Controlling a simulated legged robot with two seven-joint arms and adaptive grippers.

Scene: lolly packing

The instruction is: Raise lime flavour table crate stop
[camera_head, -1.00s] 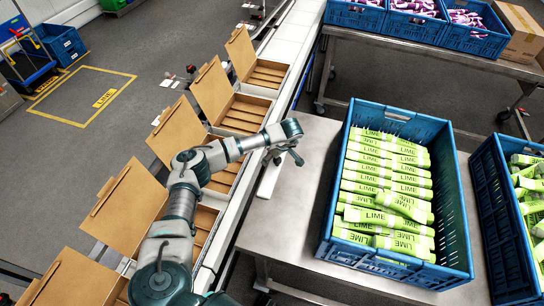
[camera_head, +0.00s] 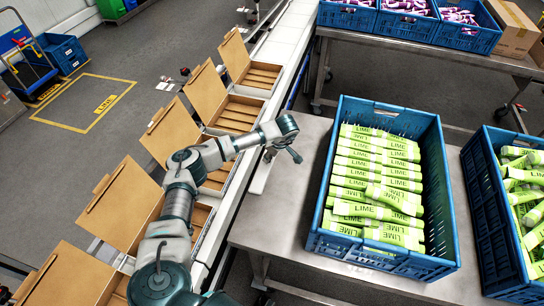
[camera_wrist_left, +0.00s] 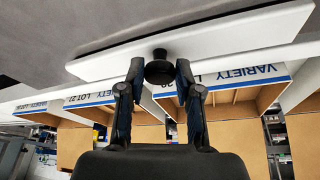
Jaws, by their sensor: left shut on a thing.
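The stop is a white board with a dark round knob. It shows in the head view (camera_head: 262,175) at the left edge of the lime table (camera_head: 285,225), and in the wrist view (camera_wrist_left: 215,40) as a long tilted white strip. My left gripper (camera_head: 284,153) is over the board; in the wrist view its fingers (camera_wrist_left: 160,76) are shut on the black knob (camera_wrist_left: 159,66). Whether the board still touches the table cannot be told. A blue crate (camera_head: 440,185) full of green lime packs (camera_head: 375,190) stands on the table, right of the gripper. My right gripper is not in view.
Open cardboard boxes (camera_head: 215,115) line the white conveyor (camera_head: 285,55) left of the table. A second blue lime crate (camera_head: 487,215) stands at the right edge. Blue crates with purple packs (camera_head: 405,28) stand on the back table. Bare tabletop lies between gripper and crate.

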